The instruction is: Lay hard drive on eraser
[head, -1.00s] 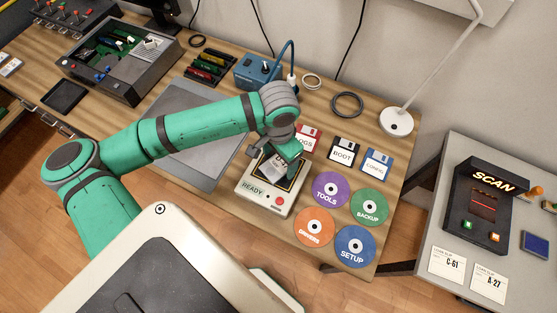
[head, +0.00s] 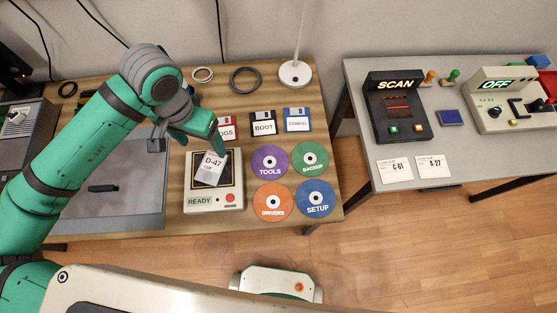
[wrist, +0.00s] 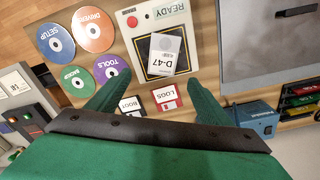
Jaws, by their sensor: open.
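A hard drive (head: 210,169) labelled D-47 lies slightly turned on the dark square pad of a cream device, which I take to be the eraser (head: 237,201), marked READY with a red button. In the wrist view the drive (wrist: 165,54) rests flat inside the yellow outline of the eraser (wrist: 147,14). My gripper (head: 187,140) is above and behind the drive in the head view. In the wrist view its two green fingers (wrist: 152,92) are wide apart with nothing between them, clear of the drive.
Several disks, including orange DRIVERS (head: 273,201) and blue SETUP (head: 315,198), lie right of the eraser. Floppies such as BOOT (head: 263,123) lie behind. A grey mat (head: 120,205) is at left. The right table (head: 445,150) holds a SCAN device (head: 398,108) and an OFF device (head: 508,100).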

